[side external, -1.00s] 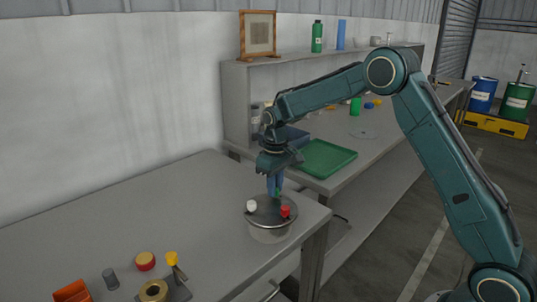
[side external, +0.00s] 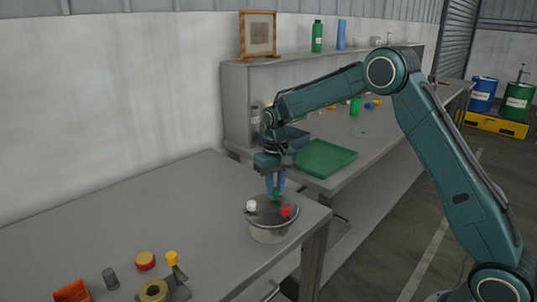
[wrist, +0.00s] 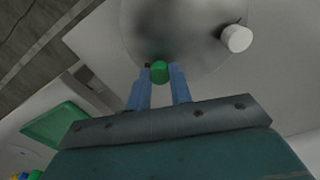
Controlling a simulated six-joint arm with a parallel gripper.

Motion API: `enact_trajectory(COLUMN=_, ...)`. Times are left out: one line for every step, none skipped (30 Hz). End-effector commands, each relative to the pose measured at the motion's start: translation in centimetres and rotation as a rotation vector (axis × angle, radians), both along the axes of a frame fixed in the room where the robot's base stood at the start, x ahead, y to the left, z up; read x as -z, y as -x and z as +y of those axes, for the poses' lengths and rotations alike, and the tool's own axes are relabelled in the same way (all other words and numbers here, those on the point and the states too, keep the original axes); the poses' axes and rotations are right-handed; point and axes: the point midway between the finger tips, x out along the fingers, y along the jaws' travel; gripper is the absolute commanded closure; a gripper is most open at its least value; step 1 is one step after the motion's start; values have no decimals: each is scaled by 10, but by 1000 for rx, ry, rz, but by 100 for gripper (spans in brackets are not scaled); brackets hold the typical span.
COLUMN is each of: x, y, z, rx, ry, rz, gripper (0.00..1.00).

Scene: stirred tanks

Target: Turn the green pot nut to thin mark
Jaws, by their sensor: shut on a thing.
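A round metal pot (side external: 268,236) with a grey lid stands near the front right corner of the near bench. The lid carries a white nut (side external: 251,205), a red nut (side external: 286,211) and the green nut (side external: 277,194) at its far side. My gripper (side external: 275,188) points down over the far rim, its blue fingers shut on the green nut. In the wrist view the green nut (wrist: 160,72) sits between the fingertips, and the white nut (wrist: 237,38) is to the right. I cannot make out the thin mark in either view.
A green tray (side external: 325,158) lies on the adjoining bench behind the pot. A red-topped round piece (side external: 145,260), a grey cylinder (side external: 110,279), an orange box (side external: 72,291) and a yellow-topped piece (side external: 172,258) stand at the front left. The bench between is clear.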

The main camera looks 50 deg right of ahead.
Motion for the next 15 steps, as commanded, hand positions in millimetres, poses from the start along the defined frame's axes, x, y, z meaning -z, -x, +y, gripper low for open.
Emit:
enact_trajectory(x=-1, y=0, z=0, rx=-1, ry=1, rz=-2, gripper=100)
enact_trajectory(x=-1, y=0, z=0, rx=-1, ry=1, rz=-2, gripper=75)
enact_trajectory(x=-1, y=0, z=0, rx=-1, ry=1, rz=-2, gripper=67)
enact_trajectory(x=-1, y=0, z=0, rx=-1, ry=1, rz=-2, gripper=61)
enact_trajectory(x=-1, y=0, z=0, rx=-1, ry=1, rz=-2, gripper=57)
enact_trajectory(x=-1, y=0, z=0, rx=-1, ry=0, rz=-1, gripper=57)
enact_trajectory(x=-1, y=0, z=0, rx=-1, ry=0, rz=-1, gripper=57)
enact_trajectory(x=-1, y=0, z=0, rx=-1, ry=0, rz=-1, gripper=57)
enact_trajectory(x=0, y=0, z=0, rx=-1, ry=0, rz=-1, gripper=57)
enact_trajectory(x=0, y=0, z=0, rx=-1, ry=0, rz=-1, gripper=57)
enact_trajectory(x=0, y=0, z=0, rx=-1, ry=0, rz=-1, gripper=57)
enact_trajectory(x=0, y=0, z=0, rx=-1, ry=0, rz=-1, gripper=57)
enact_trajectory(x=0, y=0, z=0, rx=-1, ry=0, rz=-1, gripper=57)
enact_trajectory(x=-1, y=0, z=0, rx=-1, ry=0, rz=-1, gripper=57)
enact_trajectory(x=-1, y=0, z=0, rx=-1, ry=0, rz=-1, gripper=57)
